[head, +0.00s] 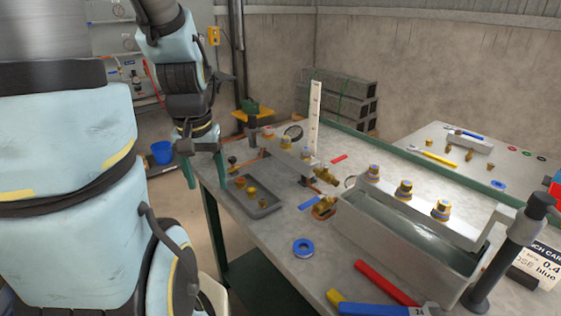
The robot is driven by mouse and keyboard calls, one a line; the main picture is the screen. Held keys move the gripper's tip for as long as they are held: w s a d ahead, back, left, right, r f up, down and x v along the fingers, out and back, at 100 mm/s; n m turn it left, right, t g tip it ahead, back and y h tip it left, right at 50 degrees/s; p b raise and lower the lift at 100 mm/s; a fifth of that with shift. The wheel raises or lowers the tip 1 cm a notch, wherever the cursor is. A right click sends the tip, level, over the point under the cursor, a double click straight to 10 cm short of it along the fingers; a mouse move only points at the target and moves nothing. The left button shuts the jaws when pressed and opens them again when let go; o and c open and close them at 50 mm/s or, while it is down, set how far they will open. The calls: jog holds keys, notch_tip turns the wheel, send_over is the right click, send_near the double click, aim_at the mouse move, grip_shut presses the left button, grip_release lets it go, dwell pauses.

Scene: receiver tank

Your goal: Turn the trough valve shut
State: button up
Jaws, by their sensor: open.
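A grey water-filled trough (370,228) stands on the right half of the grey workbench. Brass valve fittings (326,207) sit at its left end, with a blue lever handle (309,203) pointing left. A red lever handle (339,159) shows further back by more brass fittings (326,176). I cannot tell for certain which handle belongs to the trough valve. My gripper (207,182) is open and empty, pointing down near the bench's left edge. It is well to the left of both handles and touches neither.
A shallow grey tray (257,207) with small brass parts lies between my gripper and the blue handle. A blue tape roll (303,248) and red-handled tool (384,283) lie in front. A dark post (508,250) stands at right. An upright white strip (314,115) rises behind.

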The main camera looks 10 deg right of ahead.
jog(key=w+d+m+b, duration=0.1)
jog(key=d+m, duration=0.1)
jog(key=d, duration=0.2)
jog(key=w+d+m+b, duration=0.1)
jog(key=w+d+m, duration=0.1)
jog(key=d, duration=0.3)
jog(key=w+d+f+m+b, duration=0.1)
jog(key=d+m, duration=0.1)
jog(key=d, duration=0.3)
jog(key=shift+w+m+g, duration=0.25)
jog(key=shift+m+g, duration=0.05)
jog(key=shift+g, duration=0.1)
jog(key=shift+c, duration=1.2)
jog(key=m+b, duration=0.2)
jog(key=m, duration=0.2)
send_over(308, 202)
jog(key=shift+g, duration=0.3)
notch_tip(308, 202, down, 10)
jog(key=p, duration=0.2)
jog(key=shift+s+f+p, duration=0.1)
jog(key=shift+p, duration=0.2)
grip_shut()
